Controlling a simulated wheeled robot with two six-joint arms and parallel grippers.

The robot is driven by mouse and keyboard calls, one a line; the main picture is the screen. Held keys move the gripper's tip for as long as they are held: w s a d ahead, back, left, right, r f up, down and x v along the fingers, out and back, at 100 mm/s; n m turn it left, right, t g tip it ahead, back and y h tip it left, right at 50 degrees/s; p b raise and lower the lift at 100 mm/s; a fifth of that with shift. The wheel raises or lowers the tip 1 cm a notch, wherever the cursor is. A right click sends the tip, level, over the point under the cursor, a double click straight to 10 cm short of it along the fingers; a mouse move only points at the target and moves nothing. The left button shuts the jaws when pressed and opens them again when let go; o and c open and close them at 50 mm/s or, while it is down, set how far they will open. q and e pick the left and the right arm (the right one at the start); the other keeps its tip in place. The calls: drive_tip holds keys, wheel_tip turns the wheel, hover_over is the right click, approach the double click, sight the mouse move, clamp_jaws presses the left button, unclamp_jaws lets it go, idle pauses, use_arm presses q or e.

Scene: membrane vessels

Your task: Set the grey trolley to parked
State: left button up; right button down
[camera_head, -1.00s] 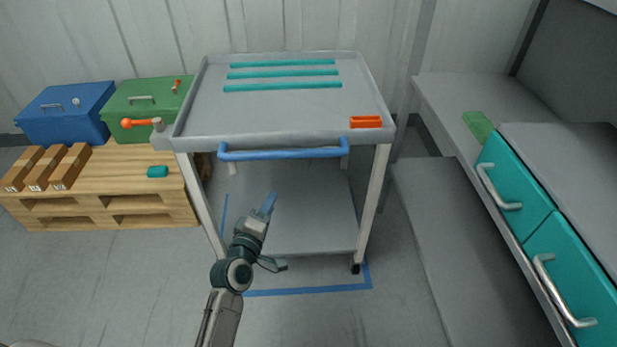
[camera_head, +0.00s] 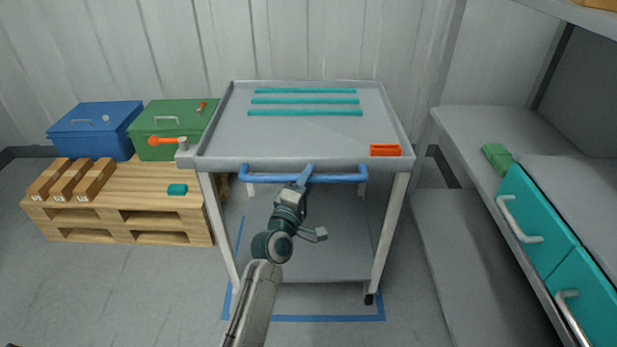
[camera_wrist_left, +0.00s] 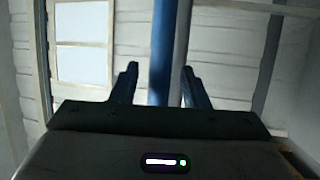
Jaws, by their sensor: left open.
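The grey trolley (camera_head: 230,160) stands against the back wall, inside blue floor tape (camera_head: 300,319). Its blue handle bar (camera_head: 340,178) runs along the front edge. A lever with an orange knob (camera_head: 160,141) sticks out left from its front left corner. My left gripper (camera_head: 306,176) is at the middle of the handle bar. In the left wrist view the blue bar (camera_wrist_left: 162,60) runs between the two open fingers of my left gripper (camera_wrist_left: 158,85); I cannot tell whether they touch it. My right gripper is not in view.
A bench with teal drawers (camera_head: 535,225) stands at right. Teal strips and an orange holder (camera_head: 385,151) are on the trolley top.

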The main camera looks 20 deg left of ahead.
use_arm(q)
drive_tip(key=shift+w, duration=0.35)
clamp_jaws()
